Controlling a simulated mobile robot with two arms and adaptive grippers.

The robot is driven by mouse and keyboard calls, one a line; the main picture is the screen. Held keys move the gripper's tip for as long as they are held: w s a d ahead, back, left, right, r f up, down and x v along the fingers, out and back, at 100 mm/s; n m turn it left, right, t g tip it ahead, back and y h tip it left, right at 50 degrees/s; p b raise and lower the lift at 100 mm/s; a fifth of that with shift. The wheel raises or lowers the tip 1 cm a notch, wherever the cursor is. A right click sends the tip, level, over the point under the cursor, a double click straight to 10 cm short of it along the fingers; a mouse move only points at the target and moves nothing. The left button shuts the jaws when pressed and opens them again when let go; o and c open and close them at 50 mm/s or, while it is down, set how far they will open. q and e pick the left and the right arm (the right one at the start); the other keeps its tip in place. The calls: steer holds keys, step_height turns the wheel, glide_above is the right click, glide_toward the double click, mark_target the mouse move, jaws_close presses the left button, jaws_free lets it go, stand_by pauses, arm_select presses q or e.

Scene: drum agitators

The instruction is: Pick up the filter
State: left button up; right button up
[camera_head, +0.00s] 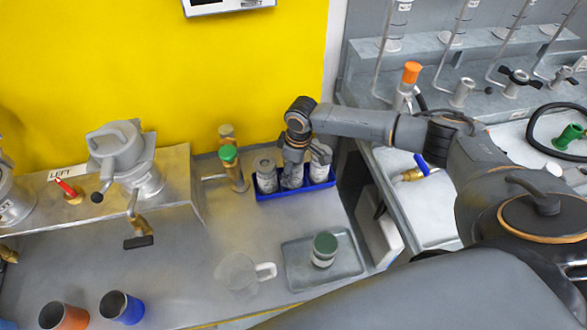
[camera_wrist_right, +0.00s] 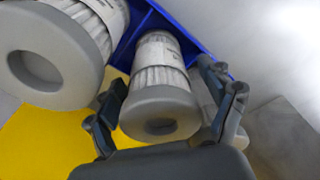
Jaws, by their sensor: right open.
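Several white pleated filters with grey ends stand in a blue tray (camera_head: 268,195) at the back of the table; the left filter (camera_head: 265,177) and right filter (camera_head: 320,165) show beside my right gripper (camera_head: 296,152). The gripper points down over the middle filter (camera_head: 291,178), hiding its top. In the right wrist view the gripper (camera_wrist_right: 165,112) is open, its fingers on either side of one filter (camera_wrist_right: 160,92), apart from it as far as I can see. A larger-looking filter (camera_wrist_right: 62,55) is at the left. My left gripper is not in view.
Brass valves with a green knob (camera_head: 228,154) stand just left of the tray. A grey tray with a green-lidded jar (camera_head: 324,249), a clear jug (camera_head: 240,272), and orange (camera_head: 64,316) and blue (camera_head: 121,307) cups stand nearer. The yellow wall is close behind.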

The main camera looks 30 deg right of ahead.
steer(key=c, duration=1.3)
steer(key=shift+r, duration=0.15)
